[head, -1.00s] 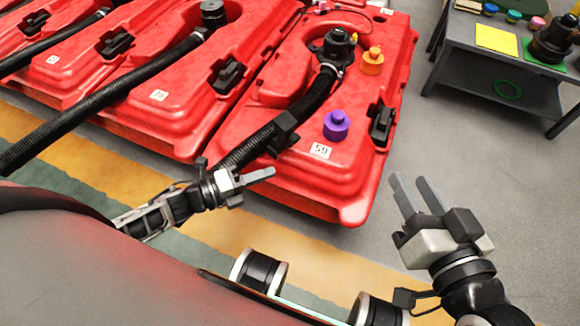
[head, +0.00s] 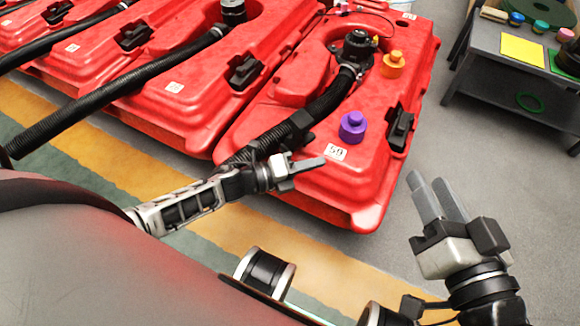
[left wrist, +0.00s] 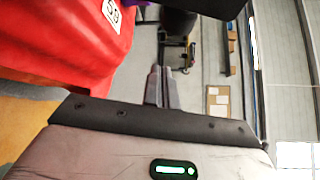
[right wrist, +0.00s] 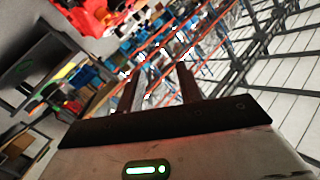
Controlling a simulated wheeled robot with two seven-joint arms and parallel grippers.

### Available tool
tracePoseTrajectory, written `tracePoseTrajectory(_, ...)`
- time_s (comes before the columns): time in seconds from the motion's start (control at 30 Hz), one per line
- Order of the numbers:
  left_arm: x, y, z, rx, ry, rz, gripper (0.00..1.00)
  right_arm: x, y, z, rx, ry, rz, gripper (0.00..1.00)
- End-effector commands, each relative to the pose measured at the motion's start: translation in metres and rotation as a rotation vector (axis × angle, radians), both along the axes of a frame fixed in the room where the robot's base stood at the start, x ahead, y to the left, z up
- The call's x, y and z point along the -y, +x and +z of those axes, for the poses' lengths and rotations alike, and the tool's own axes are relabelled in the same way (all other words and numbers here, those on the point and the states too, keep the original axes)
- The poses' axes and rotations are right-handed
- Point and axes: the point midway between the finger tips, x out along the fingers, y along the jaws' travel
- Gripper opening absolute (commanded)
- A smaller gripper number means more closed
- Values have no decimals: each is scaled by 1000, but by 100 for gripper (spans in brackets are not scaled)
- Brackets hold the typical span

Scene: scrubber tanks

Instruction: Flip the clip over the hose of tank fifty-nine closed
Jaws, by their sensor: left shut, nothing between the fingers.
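Red tank fifty-nine (head: 375,185) stands right of centre in the head view, its label (head: 337,153) near the front; the label also shows in the left wrist view (left wrist: 111,14). Its black hose (head: 325,102) runs from the capped fitting down to the front left. A black clip (head: 297,126) sits over the hose; I cannot tell how far its flap stands open. My left gripper (head: 322,163) is shut and empty, in front of the tank just below the clip, apparently apart from it. My right gripper (head: 429,182) is open and empty, right of the tank.
A purple knob (head: 352,127), an orange knob (head: 392,64) and a black latch (head: 399,130) are on the tank. More red tanks with hoses (head: 130,85) stand to the left. A grey table (head: 500,85) is at the back right. Floor between tank and table is clear.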

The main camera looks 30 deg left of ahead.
Motion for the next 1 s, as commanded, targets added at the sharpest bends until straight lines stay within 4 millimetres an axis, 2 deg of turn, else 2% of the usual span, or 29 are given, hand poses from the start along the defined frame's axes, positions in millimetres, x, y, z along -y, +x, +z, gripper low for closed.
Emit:
tracePoseTrajectory(0.03, 7, 8, -3, 2, -1, -1, 0, -1, 0, -2, 3, 15, 1, 36)
tracePoseTrajectory(0.1, -9, 12, 1, 0, 7, 2, 0, -1, 1, 2, 6, 30, 2, 36)
tracePoseTrajectory(0.33, -28, 20, 9, 0, 1, 0, 0, -1, 0, 9, 21, 57, 2, 36)
tracePoseTrajectory(1.0, -34, 23, 13, -18, -38, 2, 0, -2, 0, 6, 15, 61, 6, 36)
